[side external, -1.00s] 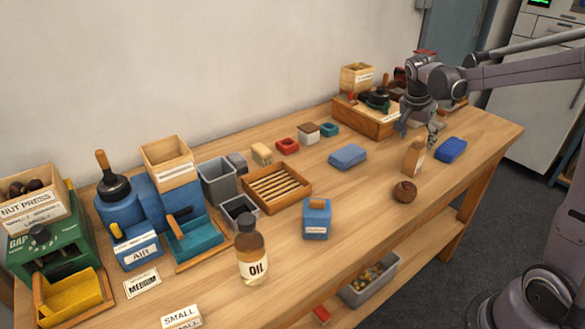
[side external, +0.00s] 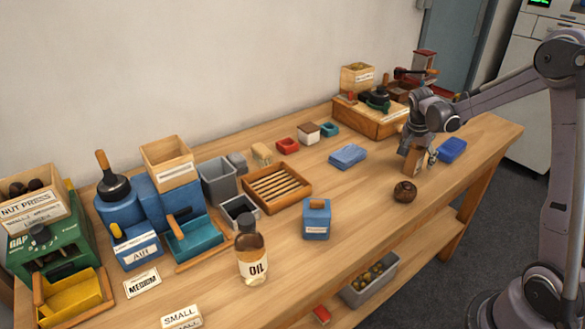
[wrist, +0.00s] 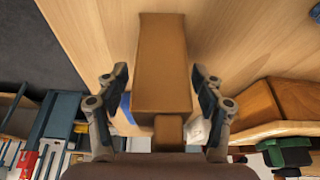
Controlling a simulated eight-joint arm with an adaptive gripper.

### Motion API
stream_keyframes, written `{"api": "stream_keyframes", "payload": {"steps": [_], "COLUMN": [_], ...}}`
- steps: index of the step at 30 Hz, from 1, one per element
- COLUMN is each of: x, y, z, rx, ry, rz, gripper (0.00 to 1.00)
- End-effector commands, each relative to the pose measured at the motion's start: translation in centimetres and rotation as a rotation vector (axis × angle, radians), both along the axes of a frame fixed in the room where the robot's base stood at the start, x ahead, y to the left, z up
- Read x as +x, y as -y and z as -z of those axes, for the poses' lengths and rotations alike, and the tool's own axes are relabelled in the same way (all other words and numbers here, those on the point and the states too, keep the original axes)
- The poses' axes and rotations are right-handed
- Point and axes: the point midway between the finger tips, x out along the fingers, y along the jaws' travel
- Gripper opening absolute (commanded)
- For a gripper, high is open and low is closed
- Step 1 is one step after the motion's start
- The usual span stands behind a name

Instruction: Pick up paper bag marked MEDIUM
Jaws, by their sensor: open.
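A narrow brown upright object (side external: 411,163), like a paper bag with a pale label, stands on the bench toward the right. I cannot read its label. My gripper (side external: 419,158) is down at it and partly overlaps it. In the wrist view the brown bag (wrist: 163,65) lies between the two open fingers of my gripper (wrist: 158,88), with a visible gap on each side. The fingers look apart from it. A white card reading MEDIUM (side external: 142,284) lies on the bench at the far left, by the yellow tray.
A blue block (side external: 452,150) is just right of the bag, and a round brown ball (side external: 405,192) is in front of it. A folded blue cloth (side external: 348,156) lies to the left.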

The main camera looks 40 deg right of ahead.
Motion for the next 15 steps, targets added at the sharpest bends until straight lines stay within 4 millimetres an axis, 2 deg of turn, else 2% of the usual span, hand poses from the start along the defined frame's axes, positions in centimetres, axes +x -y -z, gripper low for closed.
{"api": "stream_keyframes", "payload": {"steps": [3,4,10,11,15], "x": [0.0,0.0,0.0,0.0,0.0], "y": [0.0,-0.01,-0.02,-0.03,-0.03], "z": [-0.01,-0.02,-0.03,-0.04,-0.06], "rx": [0.0,0.0,0.0,0.0,0.0], "ry": [0.0,0.0,0.0,0.0,0.0], "rz": [0.0,0.0,0.0,-0.001,-0.001], "gripper": [0.68,0.65,0.07,0.04,0.04]}}
